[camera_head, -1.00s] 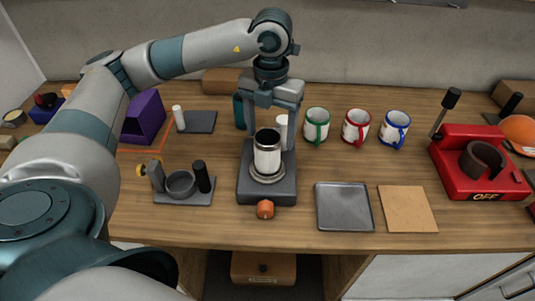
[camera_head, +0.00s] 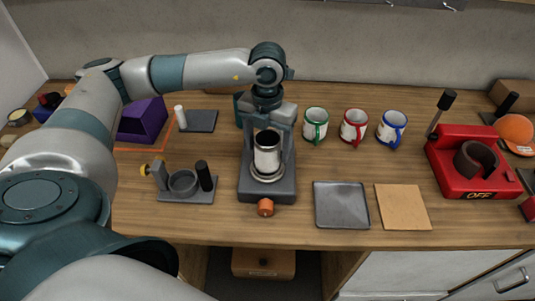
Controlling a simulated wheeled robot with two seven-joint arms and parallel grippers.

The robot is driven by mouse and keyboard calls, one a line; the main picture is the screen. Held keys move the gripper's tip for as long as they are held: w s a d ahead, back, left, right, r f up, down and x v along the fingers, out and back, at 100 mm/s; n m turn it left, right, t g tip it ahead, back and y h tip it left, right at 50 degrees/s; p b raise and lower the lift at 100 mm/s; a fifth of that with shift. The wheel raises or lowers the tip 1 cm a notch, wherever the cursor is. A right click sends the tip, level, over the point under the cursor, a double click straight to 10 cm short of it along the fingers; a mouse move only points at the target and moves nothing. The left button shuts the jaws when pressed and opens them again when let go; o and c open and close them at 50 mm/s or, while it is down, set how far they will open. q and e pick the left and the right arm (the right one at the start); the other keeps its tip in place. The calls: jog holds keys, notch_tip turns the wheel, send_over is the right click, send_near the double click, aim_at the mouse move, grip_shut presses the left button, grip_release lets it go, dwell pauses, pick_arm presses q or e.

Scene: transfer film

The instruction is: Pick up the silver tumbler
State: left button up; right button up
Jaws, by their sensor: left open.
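The silver tumbler (camera_head: 267,155) stands upright on the round plate of a dark grey stand (camera_head: 266,190) in the middle of the table. My left arm reaches in from the left and over the table, and my left gripper (camera_head: 268,128) points down at the tumbler from above and behind. Its fingers are open, with one on each side of the tumbler's upper part. I cannot tell whether they touch it. My right gripper is not in view.
Three mugs, green (camera_head: 314,125), red (camera_head: 353,127) and blue (camera_head: 391,129), stand to the right. A red press (camera_head: 470,165) marked OFF is at the far right. A grey tray (camera_head: 341,205) and a brown board (camera_head: 402,207) lie at the front. A small grey fixture (camera_head: 187,192) stands left of the stand.

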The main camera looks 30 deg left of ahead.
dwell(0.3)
pick_arm(q)
jog(key=c, duration=1.4)
jog(key=shift+r, duration=0.1)
jog(key=shift+r+b, duration=0.55)
jog(key=shift+b, duration=0.05)
notch_tip(320, 180, up, 2)
jog(key=shift+r+b, duration=0.2)
jog(key=shift+b, duration=0.6)
jog(key=w+d+r+b, duration=0.4)
jog(key=d+r, duration=0.3)
jog(key=d, duration=0.3)
jog(key=shift+w+r, duration=0.15)
jog(key=shift+w, duration=0.75)
